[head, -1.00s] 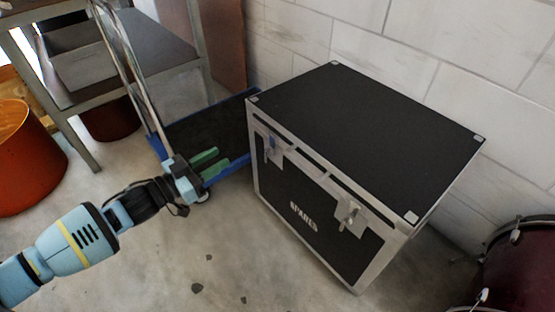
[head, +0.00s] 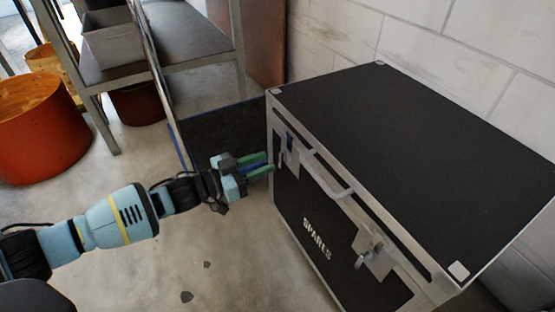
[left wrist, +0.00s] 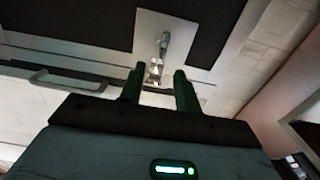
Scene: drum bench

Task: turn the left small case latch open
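The black case with metal edges and the word SPARES (head: 300,215) stands on the floor by the wall. Its left latch (head: 286,148) is a small metal clasp on a plate near the front's left corner. In the left wrist view the latch (left wrist: 163,50) hangs just ahead of the gap between the fingers. My left gripper (head: 268,164) is open, its two green fingers apart and pointing at the latch. The fingers also show in the left wrist view (left wrist: 158,80), with nothing visibly held. I cannot tell if they touch the latch. My right gripper is out of view.
The right latch (head: 369,250) and a metal handle (head: 330,178) are on the same front. A shelf unit (head: 190,35) and an orange drum (head: 42,128) stand to the left. A dark cart platform (head: 220,130) lies behind the gripper.

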